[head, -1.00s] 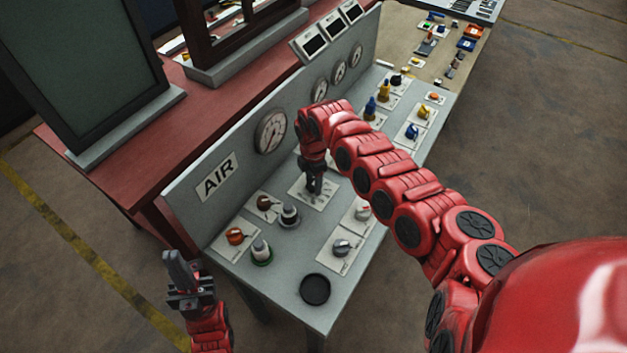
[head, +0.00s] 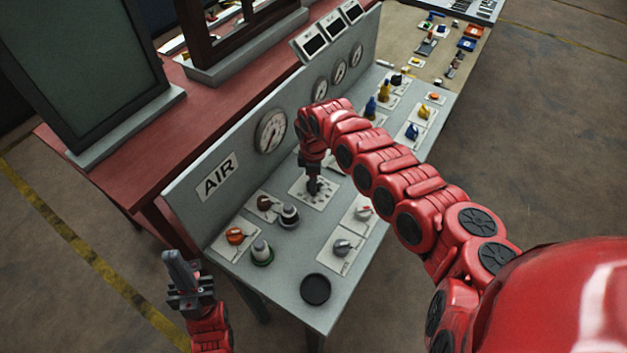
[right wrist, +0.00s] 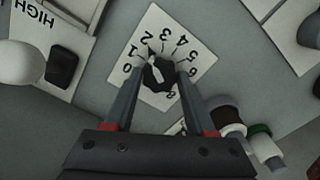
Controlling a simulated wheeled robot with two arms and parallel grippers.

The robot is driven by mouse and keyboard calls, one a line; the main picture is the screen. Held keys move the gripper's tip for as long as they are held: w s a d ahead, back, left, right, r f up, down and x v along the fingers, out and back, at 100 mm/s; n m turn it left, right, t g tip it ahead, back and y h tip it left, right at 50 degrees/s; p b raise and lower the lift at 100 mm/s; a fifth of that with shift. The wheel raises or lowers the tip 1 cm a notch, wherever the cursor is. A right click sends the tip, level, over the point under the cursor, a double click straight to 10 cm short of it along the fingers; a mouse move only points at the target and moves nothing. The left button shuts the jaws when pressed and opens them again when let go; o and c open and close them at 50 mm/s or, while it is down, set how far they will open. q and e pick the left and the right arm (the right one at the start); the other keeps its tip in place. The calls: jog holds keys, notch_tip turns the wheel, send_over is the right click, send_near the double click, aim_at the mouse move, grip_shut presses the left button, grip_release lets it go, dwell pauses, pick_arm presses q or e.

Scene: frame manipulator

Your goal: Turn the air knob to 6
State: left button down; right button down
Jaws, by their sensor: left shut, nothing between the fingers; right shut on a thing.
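The air knob (right wrist: 158,76) is a black knob with a pale pointer, on a white dial plate (right wrist: 157,20) with numbers around it. The pointer faces roughly toward 2, though the exact mark is hard to read. My right gripper (right wrist: 157,78) is shut on the knob, one finger on each side. In the head view the right gripper (head: 313,190) reaches down onto the dial plate (head: 329,195), right of the AIR label (head: 217,176), and hides most of the knob. My left gripper (head: 181,268) is shut and empty, off the panel's left front edge.
A gauge (head: 270,131) stands on the upright panel behind the knob. Brown (head: 264,202), orange (head: 235,236), black-and-silver (head: 289,215) and green-based (head: 261,253) controls sit near the knob. Grey selector knobs (head: 342,246) and a black round disc (head: 315,289) lie nearer the front edge.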

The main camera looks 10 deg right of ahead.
jog(key=m, duration=0.3)
jog(key=shift+m, duration=0.3)
jog(key=m+p, duration=0.1)
jog(key=m, duration=0.2)
jog(key=shift+r+m, duration=0.1)
jog(key=shift+m, duration=0.2)
jog(key=m+p, duration=0.1)
jog(key=m, duration=0.4)
jog(key=shift+m+p, duration=0.3)
jog(key=shift+p, duration=0.05)
jog(key=shift+m, duration=1.3)
jog(key=shift+a+f+m+b, duration=0.1)
jog(key=shift+f+m+b, duration=0.15)
jog(key=shift+m+b, duration=0.45)
jog(key=m+b, duration=0.4)
jog(key=shift+f+m+b, duration=0.1)
jog(key=shift+m+b, duration=0.2)
jog(key=shift+r+m+b, duration=0.2)
jog(key=shift+m+b, duration=0.8)
jog(key=shift+m, duration=0.2)
jog(key=shift+s, duration=0.1)
